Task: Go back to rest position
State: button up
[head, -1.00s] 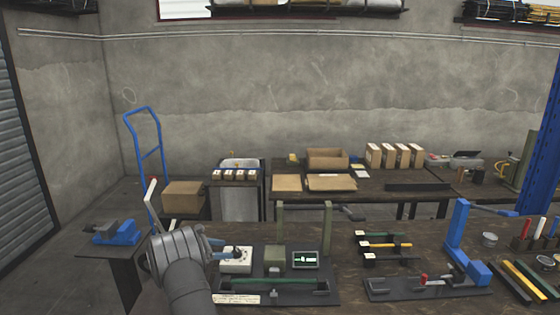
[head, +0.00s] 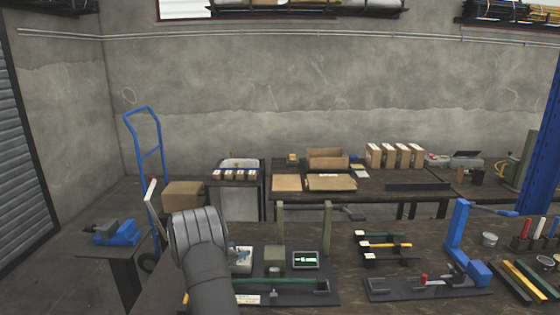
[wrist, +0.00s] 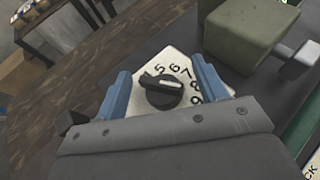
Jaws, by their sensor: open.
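My gripper (wrist: 160,84) shows in the wrist view with its two blue fingers apart and nothing held between them. Beyond the fingers is a white dial box with a black knob (wrist: 161,92) and printed numbers. The fingers appear on either side of the knob; whether they touch the box I cannot tell. In the head view the white dial box (head: 243,265) stands on the workbench, partly covered by my arm. My gripper's fingers are hidden behind my grey wrist there.
A blue press (head: 458,235) is further right. A blue vise (head: 117,234) stands at the left. The green block is close in the wrist view (wrist: 240,30).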

jog(key=shift+n+y, duration=0.4)
jog(key=v, duration=1.3)
jog(key=shift+s+f+t, duration=0.2)
jog(key=shift+f+t, duration=0.05)
jog(key=shift+t, duration=0.05)
